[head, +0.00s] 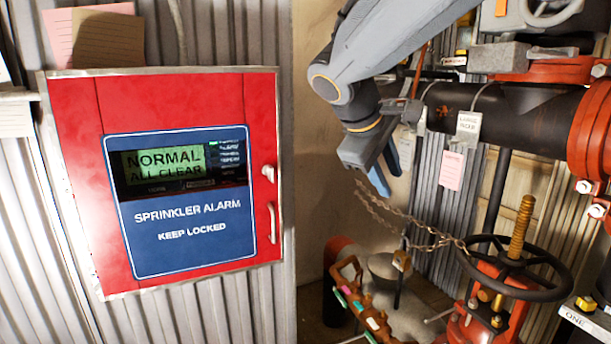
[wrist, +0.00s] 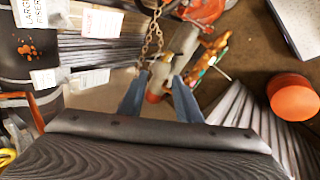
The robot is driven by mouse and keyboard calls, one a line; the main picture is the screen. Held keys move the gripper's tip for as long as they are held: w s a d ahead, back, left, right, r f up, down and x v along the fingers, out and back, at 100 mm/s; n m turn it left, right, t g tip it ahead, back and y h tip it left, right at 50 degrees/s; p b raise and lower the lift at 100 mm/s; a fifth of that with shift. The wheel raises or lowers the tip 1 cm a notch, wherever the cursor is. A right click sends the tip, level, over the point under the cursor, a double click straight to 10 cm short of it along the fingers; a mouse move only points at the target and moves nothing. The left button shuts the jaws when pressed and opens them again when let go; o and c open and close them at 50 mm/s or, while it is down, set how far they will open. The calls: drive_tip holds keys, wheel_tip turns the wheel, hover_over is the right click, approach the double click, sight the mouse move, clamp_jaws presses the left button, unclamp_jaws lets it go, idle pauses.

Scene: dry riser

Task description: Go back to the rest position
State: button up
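My gripper (head: 384,175) hangs at the end of my arm, fingers pointing down, left of the dark pipe in the head view. In the wrist view its two blue fingers (wrist: 159,90) stand apart with a gap between them. They look empty; what shows in the gap appears to lie farther below. A chain (head: 425,243) hangs below my gripper and runs to the black handwheel (head: 515,268). The chain also shows in the wrist view (wrist: 153,42), beyond the fingers.
A red sprinkler alarm panel (head: 75,140) on the left reads "NORMAL ALL CLEAR". The dark pipe (head: 545,120) with red flanges and hanging tags is close on the right.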

drive_tip(key=s+d+f+m+g+y, duration=0.1)
drive_tip(key=s+f+m, duration=0.3)
drive_tip(key=s+f, duration=0.5)
drive_tip(key=s+d+f+m+g+y, duration=0.2)
drive_tip(key=s+f+m+g+y, duration=0.2)
drive_tip(key=s+f, duration=0.5)
wheel_tip(320, 180, down, 9)
drive_tip(key=shift+s+r+m+y, duration=0.1)
drive_tip(key=shift+s+m+y, duration=0.1)
drive_tip(key=shift+m+y, duration=0.15)
idle(5.4)
